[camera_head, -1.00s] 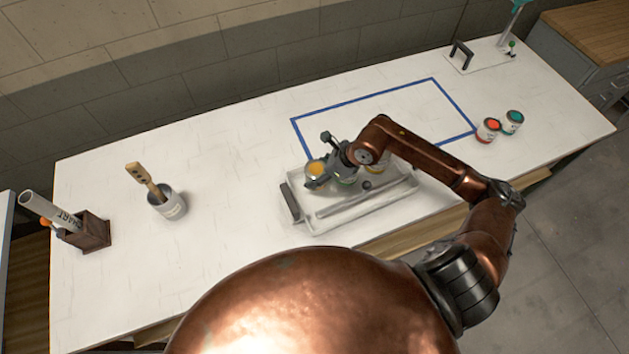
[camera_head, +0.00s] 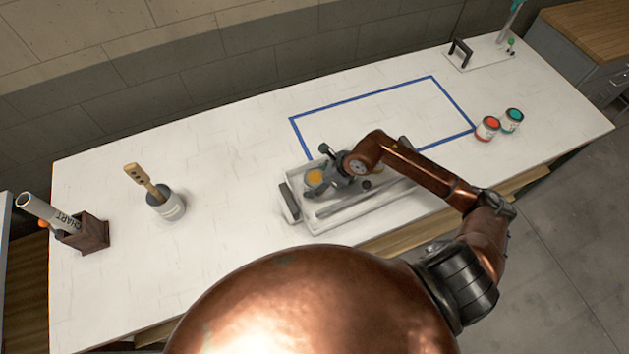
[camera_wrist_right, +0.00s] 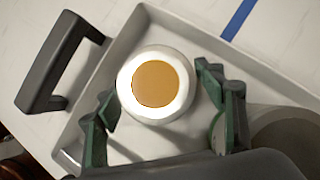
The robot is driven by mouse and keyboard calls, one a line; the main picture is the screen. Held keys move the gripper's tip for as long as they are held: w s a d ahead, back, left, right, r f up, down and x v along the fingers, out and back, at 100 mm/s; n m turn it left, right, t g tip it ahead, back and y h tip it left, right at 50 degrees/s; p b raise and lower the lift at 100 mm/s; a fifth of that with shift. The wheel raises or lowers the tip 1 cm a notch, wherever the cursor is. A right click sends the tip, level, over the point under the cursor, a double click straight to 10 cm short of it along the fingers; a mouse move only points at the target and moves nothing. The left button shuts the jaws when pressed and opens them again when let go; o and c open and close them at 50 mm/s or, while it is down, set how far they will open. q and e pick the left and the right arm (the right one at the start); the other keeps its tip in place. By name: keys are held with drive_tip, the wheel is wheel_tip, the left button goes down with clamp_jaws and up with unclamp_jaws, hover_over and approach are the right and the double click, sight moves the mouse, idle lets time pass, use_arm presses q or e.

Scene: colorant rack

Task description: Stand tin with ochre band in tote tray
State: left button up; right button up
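The tin with ochre top (camera_head: 315,177) is upright inside the left part of the grey tote tray (camera_head: 345,216). In the right wrist view the tin (camera_wrist_right: 157,84) shows its round ochre top with a pale rim; its side band is hidden. I cannot tell whether the tin's base touches the tray floor. My left gripper is not in view.
A dark round thing (camera_wrist_right: 290,146) is partly visible beside the gripper. The tray has a dark handle (camera_head: 289,203). A blue taped rectangle (camera_head: 362,97) lies behind. Red (camera_head: 487,128) and teal (camera_head: 513,120) tins stand right; a pot with a stick (camera_head: 167,205) stands left on clear bench.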

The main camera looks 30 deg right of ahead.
drive_tip(key=shift+o, duration=0.3)
drive_tip(key=v, duration=1.2)
drive_tip(key=shift+r+b, duration=0.2)
drive_tip(key=shift+b, duration=0.15)
